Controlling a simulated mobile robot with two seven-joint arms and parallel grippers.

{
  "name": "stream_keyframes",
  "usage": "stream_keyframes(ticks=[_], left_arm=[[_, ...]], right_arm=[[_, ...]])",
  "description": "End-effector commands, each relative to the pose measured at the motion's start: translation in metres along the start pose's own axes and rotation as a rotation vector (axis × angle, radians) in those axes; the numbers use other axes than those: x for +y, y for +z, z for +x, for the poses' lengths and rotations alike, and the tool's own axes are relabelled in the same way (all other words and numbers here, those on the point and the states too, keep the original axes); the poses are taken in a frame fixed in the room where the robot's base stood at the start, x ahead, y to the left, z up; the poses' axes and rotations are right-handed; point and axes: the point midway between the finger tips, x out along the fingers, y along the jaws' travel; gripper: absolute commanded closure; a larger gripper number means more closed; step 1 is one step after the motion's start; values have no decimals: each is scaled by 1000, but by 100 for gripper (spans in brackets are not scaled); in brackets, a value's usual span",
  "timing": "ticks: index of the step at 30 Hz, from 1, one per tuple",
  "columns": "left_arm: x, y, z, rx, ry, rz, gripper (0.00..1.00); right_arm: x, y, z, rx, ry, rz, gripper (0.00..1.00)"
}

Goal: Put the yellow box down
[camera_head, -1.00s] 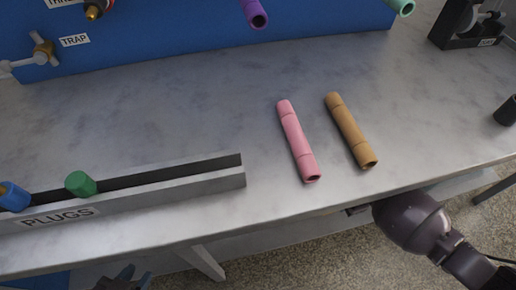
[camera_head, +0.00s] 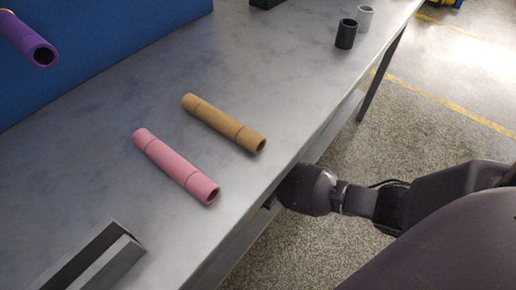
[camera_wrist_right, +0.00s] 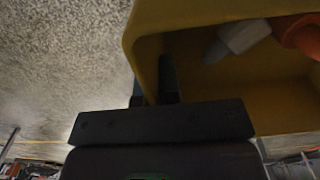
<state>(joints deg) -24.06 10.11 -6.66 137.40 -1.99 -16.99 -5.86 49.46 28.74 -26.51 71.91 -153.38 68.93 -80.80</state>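The yellow box (camera_wrist_right: 230,90) fills the upper right of the right wrist view, with its open side facing the camera. A white piece (camera_wrist_right: 240,38) and an orange piece (camera_wrist_right: 300,35) are inside it. My right gripper (camera_wrist_right: 155,85) has one dark finger inside the box and one outside, with the box's wall between them. In the head view my right arm reaches in from the right, below the table's front edge. The box and the right fingertips do not show there. My left gripper is in neither current view.
A grey table (camera_head: 90,175) holds a pink hose piece (camera_head: 175,167), a tan hose piece (camera_head: 224,124), a black cup (camera_head: 346,34) and a grey cup (camera_head: 365,17). A metal rail (camera_head: 100,262) lies at the lower left. Speckled floor (camera_head: 425,120) is open at right.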

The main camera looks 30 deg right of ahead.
Motion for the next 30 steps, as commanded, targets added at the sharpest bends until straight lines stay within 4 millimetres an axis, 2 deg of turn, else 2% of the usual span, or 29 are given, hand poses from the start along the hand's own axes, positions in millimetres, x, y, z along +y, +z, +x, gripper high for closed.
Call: stream_keyframes(ticks=[1, 6, 14, 22, 30], left_arm=[[1, 8, 1, -1, -1, -10, 70], [-2, 10, 1, 49, -14, -38, 70], [-4, 8, 1, 91, -26, -54, 70], [-9, 9, 0, 152, -45, -81, 70], [-10, 5, -1, 174, -51, -85, 70]], right_arm=[[6, 3, 21, -8, 12, 2, 100], [4, 3, 51, -5, 9, 1, 100], [0, 0, 66, -1, 0, -1, 100], [2, 2, 102, -3, 4, 1, 100], [-2, 0, 103, 0, -4, -1, 100]])
